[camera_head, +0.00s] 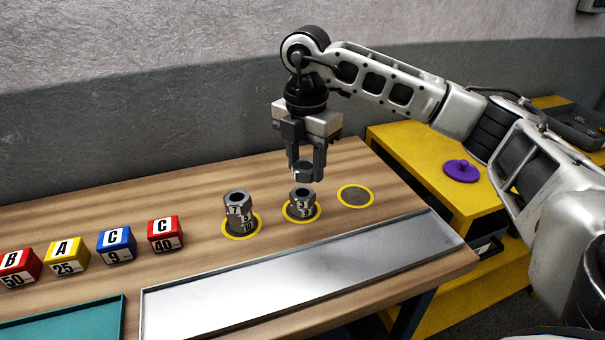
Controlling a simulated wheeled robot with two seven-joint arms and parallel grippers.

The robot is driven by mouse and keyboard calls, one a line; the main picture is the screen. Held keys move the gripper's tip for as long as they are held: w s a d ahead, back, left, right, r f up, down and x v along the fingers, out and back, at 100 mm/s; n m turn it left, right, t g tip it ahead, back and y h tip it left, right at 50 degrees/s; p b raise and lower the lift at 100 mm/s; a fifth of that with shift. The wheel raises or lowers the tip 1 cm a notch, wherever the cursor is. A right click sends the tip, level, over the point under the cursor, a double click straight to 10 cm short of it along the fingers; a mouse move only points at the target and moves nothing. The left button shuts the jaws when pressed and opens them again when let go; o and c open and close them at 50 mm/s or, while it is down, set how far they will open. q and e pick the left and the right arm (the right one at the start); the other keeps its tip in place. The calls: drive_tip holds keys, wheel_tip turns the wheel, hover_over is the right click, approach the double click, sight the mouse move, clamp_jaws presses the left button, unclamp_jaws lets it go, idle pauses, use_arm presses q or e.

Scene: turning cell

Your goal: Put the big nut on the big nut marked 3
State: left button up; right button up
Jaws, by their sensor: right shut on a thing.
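My right gripper (305,172) points down above the wooden bench. It is shut on a grey big nut (303,172), held between its fingers. Straight below, with a small gap that is hard to judge, stands the big nut marked 3 (302,206), on or within a yellow ring (288,214). Left of it a taller stack of nuts (238,208) with a 7 on its upper part stands in another yellow ring (227,228). My left gripper is not in view.
An empty yellow ring (356,196) lies to the right. Lettered blocks (116,243) stand at the left. A metal tray (290,285) and a green tray (65,322) lie in front. A purple lidded thing (461,171) is on the yellow cabinet (432,150).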

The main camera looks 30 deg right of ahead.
sight(303, 193)
drive_tip(key=shift+w+f, duration=0.45)
drive_tip(key=shift+f, duration=0.05)
drive_tip(key=shift+w+d+f+p, duration=0.15)
drive_tip(key=shift+f+p, duration=0.15)
drive_tip(key=shift+f, duration=0.65)
drive_tip(key=shift+w+a+f+p, duration=0.1)
drive_tip(key=shift+f+p, duration=0.15)
drive_tip(key=shift+f, duration=0.65)
drive_tip(key=shift+f, duration=0.2)
drive_tip(key=o, duration=1.1)
wheel_tip(303, 193, up, 12)
drive_tip(key=shift+r+b, duration=0.25)
drive_tip(key=shift+b, duration=0.45)
